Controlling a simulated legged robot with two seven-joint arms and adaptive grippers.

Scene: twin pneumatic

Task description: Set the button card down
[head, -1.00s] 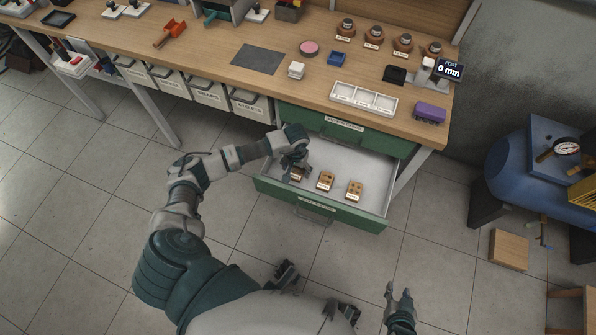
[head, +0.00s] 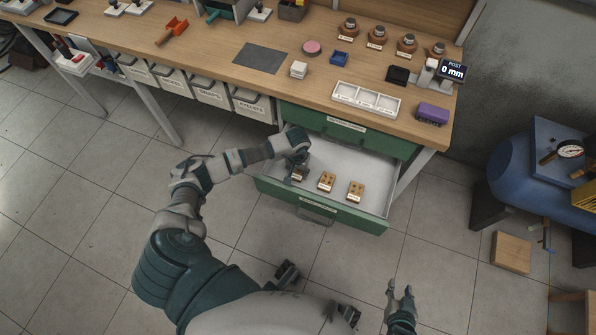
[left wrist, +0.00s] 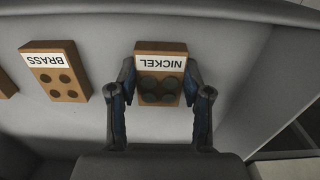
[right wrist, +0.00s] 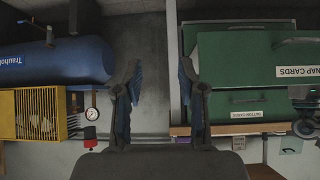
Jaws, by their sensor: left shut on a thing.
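A brown button card labelled NICKEL (left wrist: 161,75), with dark round buttons, is between the fingers of my left gripper (left wrist: 161,100) in the left wrist view. The left gripper is shut on it, with one finger against each long side. In the head view my left gripper (head: 297,168) is inside the open green drawer (head: 330,212), at its left end, and partly hides the card. I cannot tell if the card touches the drawer floor. My right gripper (right wrist: 160,90) is open and empty; it shows at the bottom of the head view (head: 400,300).
The BRASS card (left wrist: 56,72) lies beside the held card; it is the middle card in the head view (head: 326,181). Another card (head: 355,191) lies right of it. The workbench (head: 215,85) stands above, a blue compressor (head: 540,180) at right.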

